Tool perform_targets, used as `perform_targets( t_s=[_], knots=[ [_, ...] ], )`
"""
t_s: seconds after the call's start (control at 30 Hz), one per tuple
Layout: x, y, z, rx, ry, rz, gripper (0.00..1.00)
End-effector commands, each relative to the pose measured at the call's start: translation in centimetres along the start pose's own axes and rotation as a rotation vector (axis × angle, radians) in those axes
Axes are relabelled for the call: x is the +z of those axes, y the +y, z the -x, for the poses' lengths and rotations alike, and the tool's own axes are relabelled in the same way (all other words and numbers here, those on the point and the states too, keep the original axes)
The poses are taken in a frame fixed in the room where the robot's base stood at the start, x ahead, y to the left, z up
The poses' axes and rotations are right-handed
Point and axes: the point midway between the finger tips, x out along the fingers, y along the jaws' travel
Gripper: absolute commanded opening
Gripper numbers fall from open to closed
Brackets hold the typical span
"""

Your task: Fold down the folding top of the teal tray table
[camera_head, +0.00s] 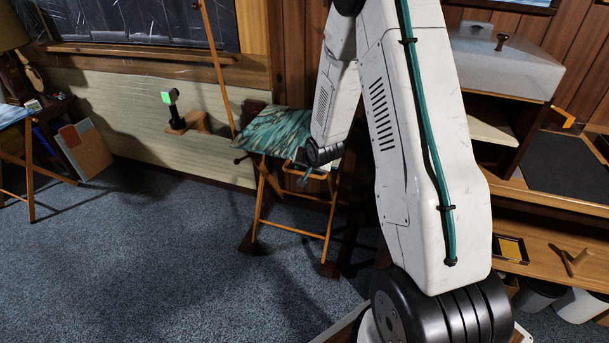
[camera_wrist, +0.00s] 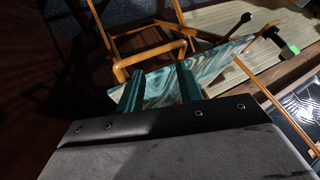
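The teal tray table (camera_head: 272,132) has a marbled teal top on crossed orange wooden legs, in the middle of the head view. Its top looks spread out over the legs, with some tilt I cannot measure. My gripper (camera_head: 306,176) is at the top's near right edge. In the wrist view, my gripper (camera_wrist: 156,76) has its two teal fingers apart, and the marbled top (camera_wrist: 216,62) shows between and beyond them. An orange wooden bar of the frame (camera_wrist: 150,54) lies just past the fingertips. I cannot tell whether the fingers touch the table. My arm hides part of its right side.
A wooden cabinet (camera_head: 545,200) with shelves stands at the right. A small device with a green screen (camera_head: 172,100) sits on a wooden block by the wall. A thin wooden pole (camera_head: 217,65) rises behind the table. Blue carpet (camera_head: 150,250) is clear at the left.

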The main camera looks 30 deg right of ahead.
Motion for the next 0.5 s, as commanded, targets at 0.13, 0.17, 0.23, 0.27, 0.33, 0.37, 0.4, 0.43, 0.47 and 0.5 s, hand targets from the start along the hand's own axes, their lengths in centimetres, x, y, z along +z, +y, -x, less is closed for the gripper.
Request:
perform_targets(
  t_s=[0.13,0.17,0.23,0.27,0.33,0.37,0.4,0.43,0.47,0.5],
  knots=[
    [2.7,3.9,-6.5,-0.059,0.052,-0.122,0.36],
    [3.3,4.5,-7.6,-0.078,0.067,-0.151,0.36],
    [4.3,5.8,-9.9,-0.139,0.118,-0.228,0.36],
    [4.6,6.1,-10.8,-0.178,0.147,-0.266,0.36],
    [4.7,6.5,-12.2,-0.291,0.229,-0.369,0.36],
    [4.5,6.5,-12.4,-0.344,0.262,-0.410,0.36],
    [4.3,6.3,-12.5,-0.411,0.302,-0.458,0.36],
    [4.2,6.3,-12.5,-0.459,0.328,-0.492,0.36],
    [4.0,6.2,-12.3,-0.505,0.351,-0.523,0.36],
    [3.9,6.2,-12.1,-0.565,0.378,-0.562,0.36]
  ],
)
